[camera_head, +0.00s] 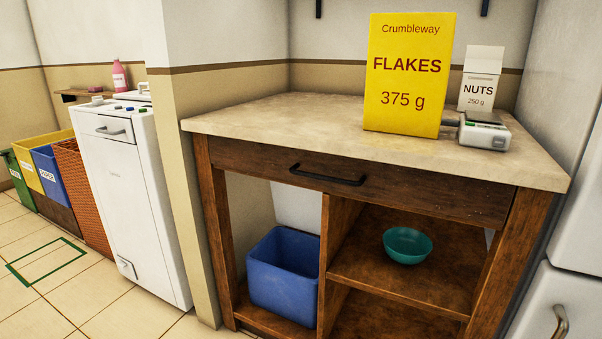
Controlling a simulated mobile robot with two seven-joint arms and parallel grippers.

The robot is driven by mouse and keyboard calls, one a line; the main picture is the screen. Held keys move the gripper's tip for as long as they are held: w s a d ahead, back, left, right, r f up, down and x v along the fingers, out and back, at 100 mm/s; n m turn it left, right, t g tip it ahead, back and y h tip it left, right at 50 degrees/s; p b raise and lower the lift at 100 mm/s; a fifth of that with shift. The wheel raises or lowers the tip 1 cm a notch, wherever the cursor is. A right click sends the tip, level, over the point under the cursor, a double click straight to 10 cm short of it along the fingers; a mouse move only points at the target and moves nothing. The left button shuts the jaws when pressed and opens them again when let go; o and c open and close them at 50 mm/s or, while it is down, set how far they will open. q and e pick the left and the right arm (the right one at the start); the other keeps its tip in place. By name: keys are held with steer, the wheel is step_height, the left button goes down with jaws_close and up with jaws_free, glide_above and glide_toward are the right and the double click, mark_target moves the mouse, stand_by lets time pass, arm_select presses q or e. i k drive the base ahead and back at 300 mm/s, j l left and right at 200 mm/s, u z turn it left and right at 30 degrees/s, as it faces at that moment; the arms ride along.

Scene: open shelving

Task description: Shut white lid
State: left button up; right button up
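A white NUTS box (478,96) stands upright at the back right of the counter, partly behind a yellow FLAKES box and a small grey device. A plain white flap (485,60) rises above its labelled front and looks like a raised lid. A white top-loading style appliance (122,180) stands at the left; its top is seen at a low angle, and I cannot tell whether it has an open lid. Neither of my grippers is in view.
The yellow FLAKES box (408,75) and the grey device (484,131) stand on the counter (290,118). Its left part is clear. Below are a drawer handle (327,175), a blue bin (284,278) and a teal bowl (407,246). A white fridge-like unit (572,180) borders the right.

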mark_target(296, 207)
steer(key=i+j, duration=0.2)
steer(key=j, duration=0.15)
steer(key=i+j+z, duration=0.1)
steer(key=j, duration=0.25)
steer(key=i+j+z, duration=0.1)
steer(key=i+j, duration=0.15)
steer(key=j, duration=0.15)
steer(key=i+j, duration=0.2)
steer(key=j, duration=0.2)
steer(key=i+j+z, duration=0.1)
steer(key=j, duration=0.25)
steer(key=i+j, duration=0.2)
steer(key=j, duration=0.2)
steer(key=i+j+z, duration=0.1)
steer(key=j, duration=0.3)
